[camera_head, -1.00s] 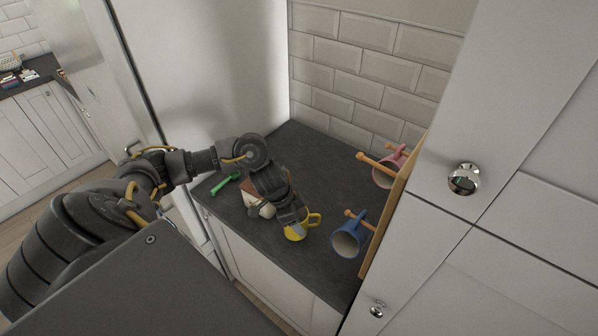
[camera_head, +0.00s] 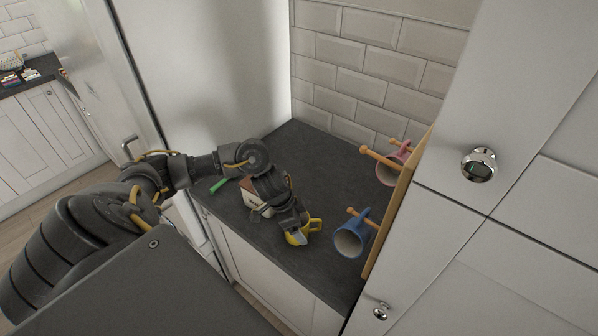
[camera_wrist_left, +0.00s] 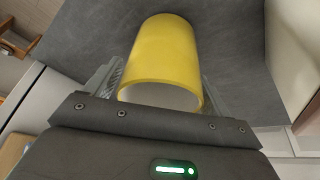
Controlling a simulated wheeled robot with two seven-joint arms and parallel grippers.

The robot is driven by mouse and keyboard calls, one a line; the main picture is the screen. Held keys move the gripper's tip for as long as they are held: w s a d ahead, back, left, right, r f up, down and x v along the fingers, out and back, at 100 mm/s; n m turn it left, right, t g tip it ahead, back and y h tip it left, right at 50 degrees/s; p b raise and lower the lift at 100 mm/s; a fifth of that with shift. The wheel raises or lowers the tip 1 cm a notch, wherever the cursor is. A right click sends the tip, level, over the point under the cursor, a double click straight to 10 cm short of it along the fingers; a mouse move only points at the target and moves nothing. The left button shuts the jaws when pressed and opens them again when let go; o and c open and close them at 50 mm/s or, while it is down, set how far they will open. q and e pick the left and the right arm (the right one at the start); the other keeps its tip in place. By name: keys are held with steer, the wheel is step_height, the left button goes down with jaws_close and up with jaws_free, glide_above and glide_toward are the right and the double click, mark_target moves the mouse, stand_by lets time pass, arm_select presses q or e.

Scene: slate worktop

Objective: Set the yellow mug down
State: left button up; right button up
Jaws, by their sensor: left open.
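The yellow mug (camera_head: 297,238) is at the front of the slate worktop (camera_head: 318,178), its handle pointing right. In the left wrist view the yellow mug (camera_wrist_left: 163,52) shows its outer side and its pale open rim, which faces my gripper. My left gripper (camera_head: 290,226) is over the mug and hides part of it in the head view. Its jaws are open, one finger on each side of the mug. I cannot tell whether either finger touches it. My right gripper is not in view.
A blue mug (camera_head: 349,243) and a pink mug (camera_head: 388,174) hang on pegs of a wooden board (camera_head: 392,222) at the right. A small box (camera_head: 251,192) and a green object (camera_head: 219,185) are left of my gripper. The worktop's back middle is clear.

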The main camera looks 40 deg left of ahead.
arm_select(q)
steer(key=shift+r, duration=0.1)
steer(key=v, duration=1.2)
steer(key=shift+b, duration=0.35)
